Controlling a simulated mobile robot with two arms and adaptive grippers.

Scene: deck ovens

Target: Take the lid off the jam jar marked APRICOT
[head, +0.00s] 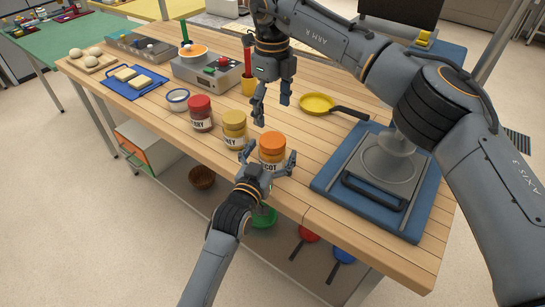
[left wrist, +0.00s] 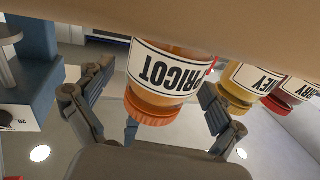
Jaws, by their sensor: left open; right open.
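The apricot jar (head: 272,150) stands upright near the table's front edge, with its orange lid (head: 272,140) on. Its label reads "COT" in the head view; the left wrist view shows the jar (left wrist: 162,72) upside down, with "PRICOT" readable and the lid (left wrist: 153,110) lowest. My left gripper (head: 268,158) is open at the jar's front, one finger on either side of it; I cannot tell whether they touch. My right gripper (head: 271,112) is open and empty, pointing down above the table, behind the jar and away from its lid.
A yellow-lidded jar (head: 234,131) and a red-lidded jar (head: 200,114) stand to the left. A yellow pan (head: 317,102) lies behind. A blue-and-grey appliance (head: 330,165) fills the right. Pans hang below the front edge.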

